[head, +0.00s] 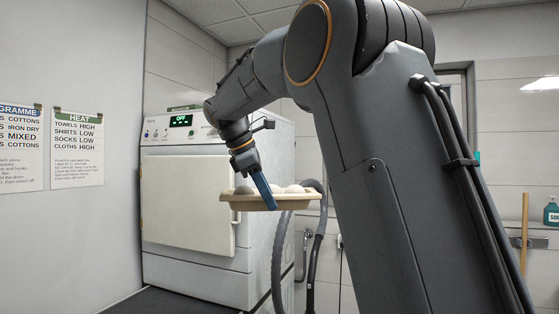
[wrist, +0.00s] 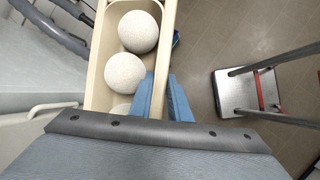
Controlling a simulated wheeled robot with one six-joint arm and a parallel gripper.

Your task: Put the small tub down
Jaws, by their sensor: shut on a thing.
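The small tub (head: 300,200) is a shallow cream container, held in the air in front of the dryer in the head view. It looks roughly level. Pale round balls (wrist: 138,31) lie in it; the wrist view shows three, one partly hidden. My gripper (head: 267,192) has blue fingers and is shut on the tub's side wall, one finger inside and one outside. The wrist view shows the fingers (wrist: 161,85) astride the tub's rim (wrist: 166,25). The tub's near end is hidden behind my wrist in that view.
The white dryer (head: 190,206) has its door shut and its display (head: 181,120) reads OFF. A grey hose (head: 280,255) hangs at its right. A dark surface (head: 165,302) lies at lower left. A metal-topped stand (wrist: 240,95) is on the floor, right of the tub.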

